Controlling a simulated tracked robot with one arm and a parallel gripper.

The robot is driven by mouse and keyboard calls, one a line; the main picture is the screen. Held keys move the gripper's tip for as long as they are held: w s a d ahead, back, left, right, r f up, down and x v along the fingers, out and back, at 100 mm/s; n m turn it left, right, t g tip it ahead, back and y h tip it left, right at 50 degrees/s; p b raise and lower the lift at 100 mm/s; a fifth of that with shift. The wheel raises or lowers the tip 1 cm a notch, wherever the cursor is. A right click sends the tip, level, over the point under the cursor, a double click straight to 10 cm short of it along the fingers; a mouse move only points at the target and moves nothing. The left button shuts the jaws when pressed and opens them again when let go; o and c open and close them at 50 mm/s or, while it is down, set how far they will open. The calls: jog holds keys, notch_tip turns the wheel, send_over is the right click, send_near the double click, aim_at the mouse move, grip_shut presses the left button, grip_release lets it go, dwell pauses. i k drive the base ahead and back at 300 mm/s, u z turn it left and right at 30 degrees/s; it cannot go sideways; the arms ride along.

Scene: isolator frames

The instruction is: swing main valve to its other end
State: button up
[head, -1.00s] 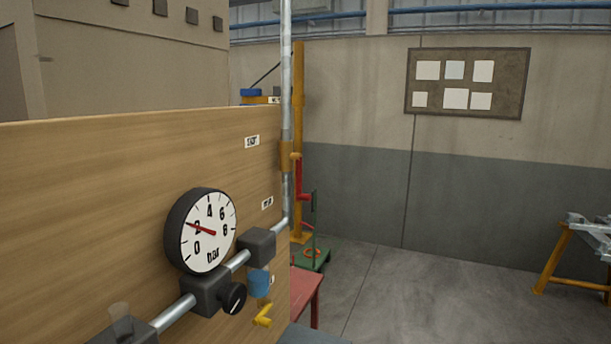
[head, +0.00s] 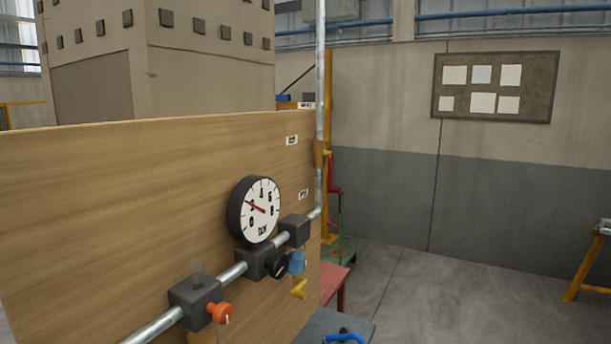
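A brass valve body (head: 319,153) sits on the vertical steel pipe (head: 320,75) at the right end of the wooden panel. A red lever (head: 332,176) seems to hang down beside it, on the right of the pipe; its joint is too small to make out. I take this for the main valve, though I cannot read a name on it. Two small white labels, an upper one (head: 292,140) and a lower one (head: 303,193), are on the panel left of the pipe; their print is unclear. My gripper is not in view.
The wooden panel (head: 110,190) fills the left. A dial gauge (head: 262,210), an orange knob (head: 220,313), a black knob (head: 277,265), a blue part (head: 296,262) and a yellow handle (head: 299,289) project along its pipe. A red table (head: 334,280) stands beyond.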

aim_at(330, 154)
jog(key=k, duration=0.55)
jog(key=z, duration=0.2)
jog(key=i, duration=0.9)
jog(key=u, duration=0.15)
jog(key=k, duration=0.65)
jog(key=z, duration=0.65)
jog(key=i, duration=1.55)
jog(key=u, duration=0.4)
